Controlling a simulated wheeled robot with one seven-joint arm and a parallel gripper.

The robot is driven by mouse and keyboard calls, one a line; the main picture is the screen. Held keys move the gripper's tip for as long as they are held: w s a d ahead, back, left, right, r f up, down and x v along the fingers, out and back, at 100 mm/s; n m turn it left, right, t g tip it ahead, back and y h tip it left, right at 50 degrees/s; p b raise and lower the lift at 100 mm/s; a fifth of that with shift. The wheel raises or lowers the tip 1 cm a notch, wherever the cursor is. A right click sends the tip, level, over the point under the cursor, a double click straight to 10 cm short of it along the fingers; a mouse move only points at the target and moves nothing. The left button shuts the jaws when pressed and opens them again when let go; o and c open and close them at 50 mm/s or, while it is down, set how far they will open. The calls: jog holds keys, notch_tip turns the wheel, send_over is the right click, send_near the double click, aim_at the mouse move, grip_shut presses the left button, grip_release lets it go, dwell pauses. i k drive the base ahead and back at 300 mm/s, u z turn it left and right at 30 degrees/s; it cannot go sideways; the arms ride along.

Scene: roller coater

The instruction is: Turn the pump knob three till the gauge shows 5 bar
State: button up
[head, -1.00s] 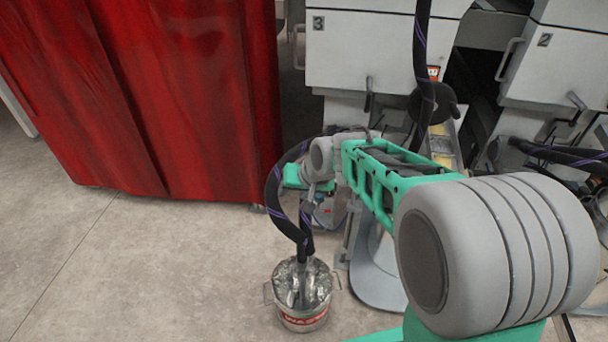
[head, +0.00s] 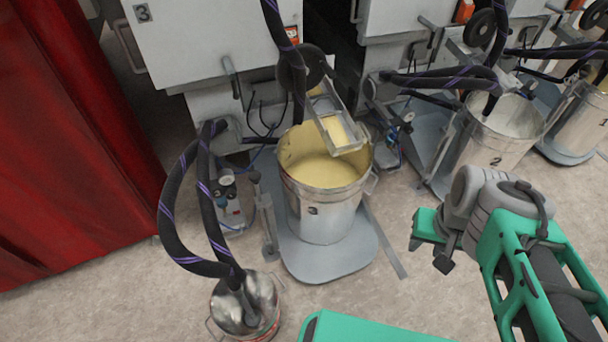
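The pump unit of station three (head: 230,205) stands on the floor left of bucket 3. A small round gauge (head: 226,181) sits at its top, with dark and blue fittings below; the dial is too small to read, and I cannot clearly pick out the knob. Black hoses pass close to the unit's left side. My gripper (head: 443,264) is at the end of my green and grey arm at the right, well apart from the pump unit. It is small and dark here, and I cannot tell whether its fingers are open or shut.
Bucket 3 (head: 322,215), full of cream liquid, stands on a grey base between the pump unit and my arm. A metal waste pot (head: 247,305) with hoses in it stands in front. A red curtain (head: 60,150) hangs at the left. Bucket 2 (head: 490,140) stands behind my arm.

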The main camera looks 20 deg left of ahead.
aim_at(231, 194)
jog(key=z, duration=0.55)
jog(key=k, duration=0.7)
jog(key=u, duration=1.8)
jog(key=i, duration=0.5)
jog(key=z, duration=0.05)
